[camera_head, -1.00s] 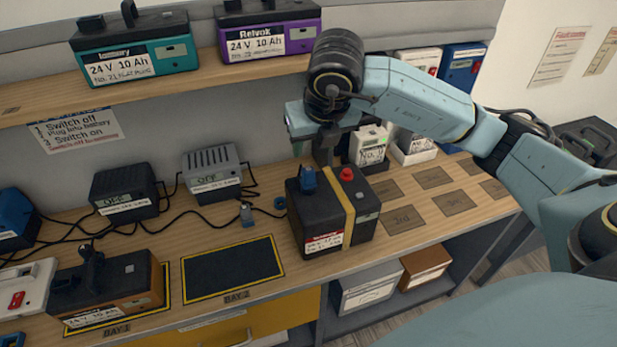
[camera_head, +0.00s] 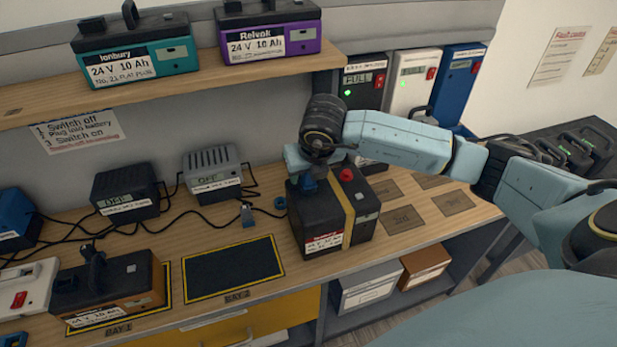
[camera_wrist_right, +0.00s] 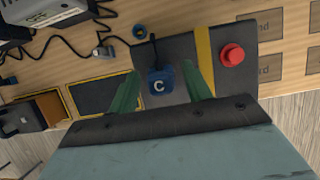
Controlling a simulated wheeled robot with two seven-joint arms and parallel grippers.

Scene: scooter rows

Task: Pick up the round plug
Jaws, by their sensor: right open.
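A second plug, squarish and grey-blue (camera_head: 247,214), lies further left. My right gripper (camera_head: 312,163) is low over the back of the battery, its fingers mostly hidden in the head view. My left gripper is not in view.
A red button (camera_head: 346,174) stands up from the battery top. Grey chargers (camera_head: 212,173) with loose cables sit behind. The dark mat at bay 2 (camera_head: 232,268) is empty. A shelf (camera_head: 180,72) with batteries hangs above.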

